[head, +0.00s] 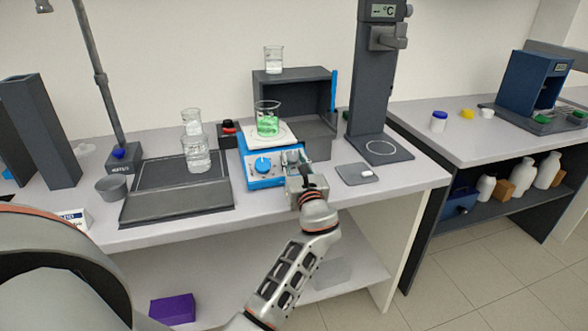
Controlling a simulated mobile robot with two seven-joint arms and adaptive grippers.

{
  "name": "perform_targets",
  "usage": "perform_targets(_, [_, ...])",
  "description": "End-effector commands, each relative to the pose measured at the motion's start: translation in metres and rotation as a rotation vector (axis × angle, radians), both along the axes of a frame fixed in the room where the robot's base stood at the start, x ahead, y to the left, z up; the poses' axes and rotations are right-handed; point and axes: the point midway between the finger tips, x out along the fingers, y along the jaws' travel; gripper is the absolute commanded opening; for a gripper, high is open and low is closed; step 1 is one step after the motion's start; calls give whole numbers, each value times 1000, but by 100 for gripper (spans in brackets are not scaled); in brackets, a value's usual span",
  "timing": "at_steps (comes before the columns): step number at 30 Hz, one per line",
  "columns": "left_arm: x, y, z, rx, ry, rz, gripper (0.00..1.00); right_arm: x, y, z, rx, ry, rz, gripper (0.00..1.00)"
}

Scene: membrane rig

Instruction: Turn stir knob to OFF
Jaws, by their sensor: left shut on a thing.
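The blue hotplate stirrer (265,182) with a white top stands on the bench. A beaker of green liquid (267,122) is on its plate. A round blue and white knob (262,164) shows at the left of its front panel. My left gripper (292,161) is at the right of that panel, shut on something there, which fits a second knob. The fingers hide that part, so its setting and label cannot be read. My right gripper is not in view.
A small box with a red button (228,127) is just left of the stirrer. A grey pad (357,174) and a tall dark stand (372,90) are to its right.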

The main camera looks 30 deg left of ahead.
Motion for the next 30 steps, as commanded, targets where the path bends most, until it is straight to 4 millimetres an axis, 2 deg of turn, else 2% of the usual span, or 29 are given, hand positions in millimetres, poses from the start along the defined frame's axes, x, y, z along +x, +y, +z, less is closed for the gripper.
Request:
perform_targets(1, [1,-2,-8,-17,-9,29,5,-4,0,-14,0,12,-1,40])
perform_targets(7, [2,-2,-7,-62,-63,132,5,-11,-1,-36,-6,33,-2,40])
perform_targets(18, [3,-2,-3,-102,-112,221,5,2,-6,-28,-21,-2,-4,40])
perform_targets(30, [3,-2,-2,-104,-116,228,5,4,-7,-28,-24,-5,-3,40])
